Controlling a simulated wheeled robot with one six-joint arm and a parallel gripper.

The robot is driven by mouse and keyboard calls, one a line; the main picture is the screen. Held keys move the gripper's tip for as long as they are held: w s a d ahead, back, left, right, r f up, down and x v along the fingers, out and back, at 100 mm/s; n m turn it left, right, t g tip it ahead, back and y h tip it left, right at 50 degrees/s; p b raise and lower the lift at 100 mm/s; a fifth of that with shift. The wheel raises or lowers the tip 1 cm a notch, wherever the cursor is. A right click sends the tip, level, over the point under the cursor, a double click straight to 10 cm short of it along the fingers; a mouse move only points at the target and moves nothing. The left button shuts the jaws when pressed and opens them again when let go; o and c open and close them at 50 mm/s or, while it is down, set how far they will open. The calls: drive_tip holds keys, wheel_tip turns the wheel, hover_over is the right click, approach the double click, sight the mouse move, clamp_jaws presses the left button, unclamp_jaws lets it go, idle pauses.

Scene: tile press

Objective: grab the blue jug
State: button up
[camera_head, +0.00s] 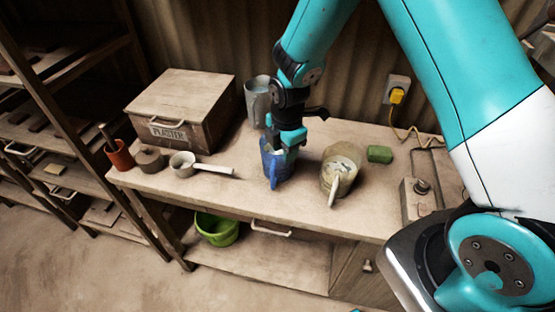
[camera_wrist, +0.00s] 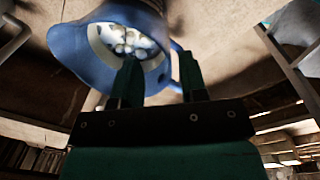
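The blue jug (camera_head: 272,172) stands on the workbench, its handle toward the front. My gripper (camera_head: 287,150) reaches down onto its top from above. In the wrist view the blue jug (camera_wrist: 75,50) shows its open mouth with white lumps inside. The two fingers of my gripper (camera_wrist: 159,57) are apart there. The left finger overlaps the mouth and the right one is outside, with part of the rim and wall between them. A gap shows between fingers and wall; I cannot tell whether either touches. Part of the jug is hidden by the gripper.
A cream jug (camera_head: 340,172) stands close to the right, a grey metal jug (camera_head: 257,100) close behind. A white ladle-like pot (camera_head: 183,164) points its handle toward the blue jug. The bench front (camera_head: 240,192) is clear.

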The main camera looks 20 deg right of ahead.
sight(285, 169)
drive_tip(key=shift+s+d+f+p, duration=0.15)
drive_tip(key=shift+f+p, duration=0.65)
drive_tip(key=shift+f, duration=1.45)
clamp_jaws()
